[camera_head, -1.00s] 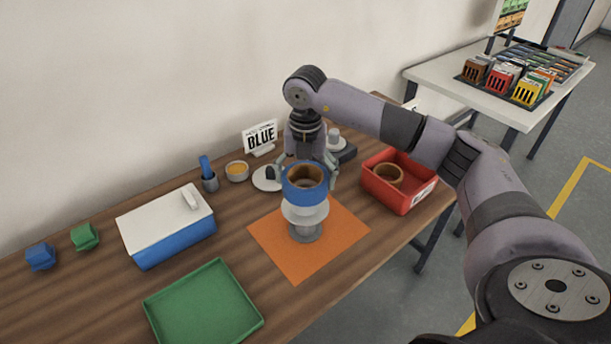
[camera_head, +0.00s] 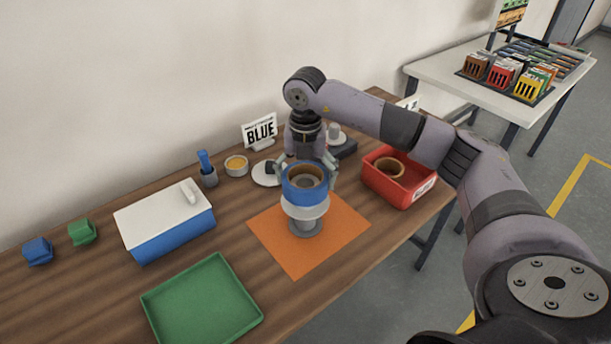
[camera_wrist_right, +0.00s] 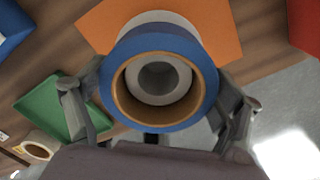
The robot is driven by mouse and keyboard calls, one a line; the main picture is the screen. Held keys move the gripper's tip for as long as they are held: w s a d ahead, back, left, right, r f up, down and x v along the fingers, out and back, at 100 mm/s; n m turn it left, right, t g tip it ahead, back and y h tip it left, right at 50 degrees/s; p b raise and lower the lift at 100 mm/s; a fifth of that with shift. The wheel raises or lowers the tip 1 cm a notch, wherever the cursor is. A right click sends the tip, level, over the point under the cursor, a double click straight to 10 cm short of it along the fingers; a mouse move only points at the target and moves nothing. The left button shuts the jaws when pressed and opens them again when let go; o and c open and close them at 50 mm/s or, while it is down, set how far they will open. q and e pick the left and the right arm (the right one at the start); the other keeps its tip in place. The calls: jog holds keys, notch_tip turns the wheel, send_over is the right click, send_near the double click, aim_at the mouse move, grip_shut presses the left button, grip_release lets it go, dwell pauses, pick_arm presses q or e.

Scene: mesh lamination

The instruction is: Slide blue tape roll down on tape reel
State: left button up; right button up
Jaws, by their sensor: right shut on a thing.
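The blue tape roll (camera_head: 304,189) has a tan cardboard core and sits level at the top of the grey tape reel (camera_head: 305,222). The reel stands upright on the orange mat (camera_head: 347,232). My right gripper (camera_head: 307,177) is shut on the roll, one finger on each side. In the right wrist view, the blue tape roll (camera_wrist_right: 158,121) lies between the fingers, and the reel's grey hub (camera_wrist_right: 157,80) shows inside its core. How far the roll is down on the hub is partly hidden. My left gripper is in neither view.
A red bin (camera_head: 398,192) with a brown roll inside stands right of the mat. A green tray (camera_head: 203,303) and a blue box with a white lid (camera_head: 163,212) are on the left. A "BLUE" sign (camera_head: 260,134) stands behind. Bare wood lies between tray and mat.

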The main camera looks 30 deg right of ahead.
jog(key=shift+f+b, duration=0.95)
jog(key=shift+f, duration=0.5)
jog(key=o, duration=1)
jog(key=shift+r, duration=0.1)
notch_tip(320, 180, up, 12)
